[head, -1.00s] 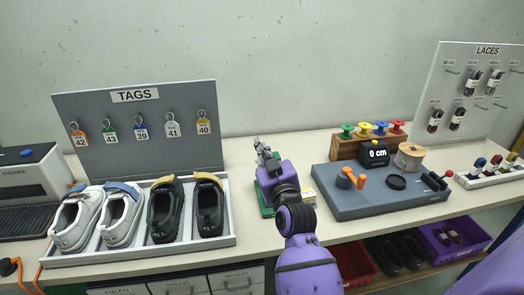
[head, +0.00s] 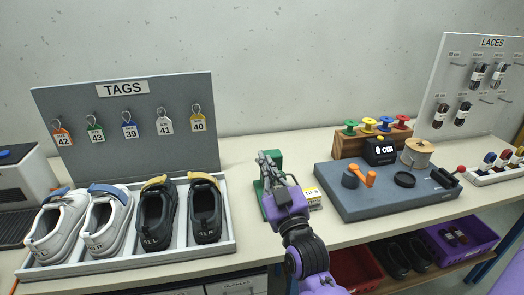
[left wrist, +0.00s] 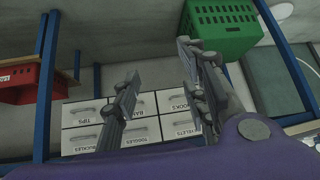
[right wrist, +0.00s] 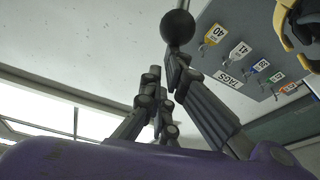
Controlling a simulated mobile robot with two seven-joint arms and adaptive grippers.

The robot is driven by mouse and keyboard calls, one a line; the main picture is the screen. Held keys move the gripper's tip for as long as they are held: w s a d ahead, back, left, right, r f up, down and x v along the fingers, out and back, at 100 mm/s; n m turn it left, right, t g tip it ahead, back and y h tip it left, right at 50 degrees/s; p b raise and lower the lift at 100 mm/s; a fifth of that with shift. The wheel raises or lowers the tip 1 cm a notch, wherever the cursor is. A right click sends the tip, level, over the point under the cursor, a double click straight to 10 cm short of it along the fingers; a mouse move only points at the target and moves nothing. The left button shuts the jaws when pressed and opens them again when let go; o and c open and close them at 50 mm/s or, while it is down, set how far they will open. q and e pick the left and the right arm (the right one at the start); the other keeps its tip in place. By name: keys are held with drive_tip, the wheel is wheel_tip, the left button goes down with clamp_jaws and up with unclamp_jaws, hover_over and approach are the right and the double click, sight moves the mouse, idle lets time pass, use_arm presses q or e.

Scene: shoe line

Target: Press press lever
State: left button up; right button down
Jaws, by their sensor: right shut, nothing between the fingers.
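The green press (head: 275,158) stands on the bench right of the shoe tray, partly hidden behind my right gripper (head: 266,160). A black ball knob (right wrist: 177,27), which looks like the press lever's end, shows in the right wrist view just beyond the fingertips. My right gripper, also in the right wrist view (right wrist: 163,80), is shut and empty; I cannot tell whether it touches the knob. My left gripper (left wrist: 158,65) shows only in the left wrist view. Its fingers are apart with nothing between them, below bench height in front of the drawers.
The shoe tray (head: 150,254) with several shoes is left of the press, below the tag board (head: 75,155). The grey lace-measuring board (head: 370,207) lies further right. A green crate (left wrist: 222,28) is near my left gripper.

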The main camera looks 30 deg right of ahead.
use_arm(q)
wheel_tip(320, 180, down, 6)
drive_tip(key=s+b, duration=0.2)
drive_tip(key=b, duration=0.3)
drive_tip(key=shift+f+g, duration=0.15)
drive_tip(key=shift+g, duration=0.15)
use_arm(e)
wheel_tip(320, 180, down, 8)
drive_tip(key=s+t, duration=0.2)
drive_tip(key=shift+s+a+t, duration=0.3)
drive_tip(key=shift+s+t, duration=0.05)
drive_tip(key=shift+t, duration=0.05)
use_arm(q)
drive_tip(key=shift+f, duration=0.1)
use_arm(e)
drive_tip(key=shift+f, duration=0.1)
